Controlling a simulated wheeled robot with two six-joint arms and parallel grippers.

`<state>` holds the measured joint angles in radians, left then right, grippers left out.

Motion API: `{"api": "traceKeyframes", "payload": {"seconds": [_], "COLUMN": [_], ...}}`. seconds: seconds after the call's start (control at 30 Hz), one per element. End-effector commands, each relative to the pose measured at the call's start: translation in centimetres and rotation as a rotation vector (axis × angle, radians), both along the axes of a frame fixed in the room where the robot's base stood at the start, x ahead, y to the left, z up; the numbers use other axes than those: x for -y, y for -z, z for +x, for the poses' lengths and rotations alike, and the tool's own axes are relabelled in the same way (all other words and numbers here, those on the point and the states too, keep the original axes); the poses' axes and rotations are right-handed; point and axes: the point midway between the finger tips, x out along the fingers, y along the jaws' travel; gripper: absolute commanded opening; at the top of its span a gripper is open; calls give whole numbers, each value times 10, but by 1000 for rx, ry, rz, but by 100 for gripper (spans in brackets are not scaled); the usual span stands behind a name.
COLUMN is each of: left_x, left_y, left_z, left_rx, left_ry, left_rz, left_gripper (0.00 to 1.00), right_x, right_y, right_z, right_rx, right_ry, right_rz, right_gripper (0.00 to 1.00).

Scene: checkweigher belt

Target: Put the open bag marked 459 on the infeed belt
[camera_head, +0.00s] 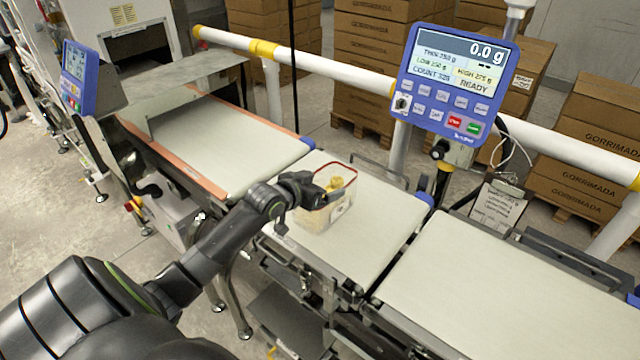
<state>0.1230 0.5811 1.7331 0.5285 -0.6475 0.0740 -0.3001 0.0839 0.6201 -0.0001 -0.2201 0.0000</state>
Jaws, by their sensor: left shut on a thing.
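A see-through open bag (326,216) with a red rim and yellowish pieces inside is at the left part of the middle belt (375,225). I cannot read a number on it. My left gripper (315,190) is shut on the bag's near left side at the rim and hides part of it. The bag looks upright; whether its base touches the belt or hangs just above it, I cannot tell. My right gripper is not in view.
A belt with orange side rails (215,145) lies to the left, another pale belt (500,285) to the right. A blue display (455,80) reads 0.0 g and READY above the far side. A white rail (350,80), a clipboard (497,207) and stacked cartons stand behind.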

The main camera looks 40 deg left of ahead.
Motion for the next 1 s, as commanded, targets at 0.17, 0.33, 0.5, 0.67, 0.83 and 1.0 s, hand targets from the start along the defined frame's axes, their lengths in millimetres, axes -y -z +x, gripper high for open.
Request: {"api": "traceKeyframes", "payload": {"seconds": [0.17,0.33,0.5,0.67,0.83,1.0], "left_x": [0,0,0,-2,-5,-7], "left_y": [2,2,-2,-6,-18,-31], "left_z": [0,0,0,-16,-44,-75], "left_rx": [0,0,0,-1,-1,-2], "left_ry": [0,0,0,1,1,2], "left_rz": [0,0,1,5,7,8], "left_gripper": [95,100,100,100,100,100], "right_x": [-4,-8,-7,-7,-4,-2], "right_y": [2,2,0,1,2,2], "right_z": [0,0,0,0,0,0], "right_rx": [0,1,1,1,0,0], "right_ry": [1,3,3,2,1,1], "right_rz": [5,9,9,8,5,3], "right_gripper": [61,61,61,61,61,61]}}
